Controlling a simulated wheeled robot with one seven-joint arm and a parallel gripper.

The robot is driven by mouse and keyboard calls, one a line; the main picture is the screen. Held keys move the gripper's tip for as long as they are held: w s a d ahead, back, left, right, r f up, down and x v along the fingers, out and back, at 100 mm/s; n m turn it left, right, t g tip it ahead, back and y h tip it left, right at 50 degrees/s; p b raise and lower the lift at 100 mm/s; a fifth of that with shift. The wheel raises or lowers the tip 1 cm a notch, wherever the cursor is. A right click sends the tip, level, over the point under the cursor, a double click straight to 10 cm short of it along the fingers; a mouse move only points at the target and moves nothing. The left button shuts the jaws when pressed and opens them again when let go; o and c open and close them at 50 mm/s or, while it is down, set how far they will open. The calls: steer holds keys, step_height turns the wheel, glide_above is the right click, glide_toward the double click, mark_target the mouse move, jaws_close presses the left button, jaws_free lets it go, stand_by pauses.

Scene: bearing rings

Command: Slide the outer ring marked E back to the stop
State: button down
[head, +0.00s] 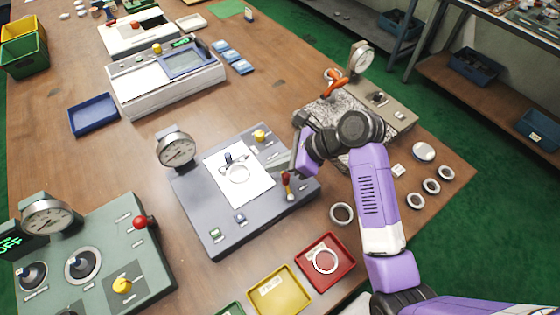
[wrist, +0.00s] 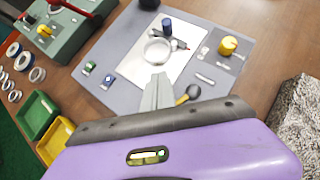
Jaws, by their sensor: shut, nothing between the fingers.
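A pale outer ring (head: 238,181) lies on the white plate (head: 258,192) of a grey gauge fixture. In the wrist view, the ring (wrist: 147,54) lies flat just beyond my fingertips; no letter E is legible. A dark-blue-topped post (wrist: 167,25) and a small dark-tipped plunger (wrist: 180,44) stand at its far side; I cannot tell which is the stop or whether the ring touches either. My gripper (wrist: 158,80) is shut and empty, pointing at the near side of the ring. In the head view, my gripper (head: 284,170) is over the right part of the fixture.
A yellow knob (wrist: 228,45) and a dial gauge (head: 177,150) are on the fixture. A loose ring (head: 333,218) lies near a red tray (head: 338,285) with another ring. Several rings lie at the right edge.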

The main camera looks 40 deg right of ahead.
mark_target(247, 173)
steer(key=x, duration=0.6)
steer(key=shift+r, duration=0.1)
steer(key=shift+r, duration=0.1)
steer(key=shift+w+a+r+p, duration=0.15)
steer(key=shift+w+a+p, duration=0.2)
steer(key=shift+p, duration=0.65)
steer(key=shift+w+a+f, duration=0.15)
steer(key=shift+a+f, duration=0.1)
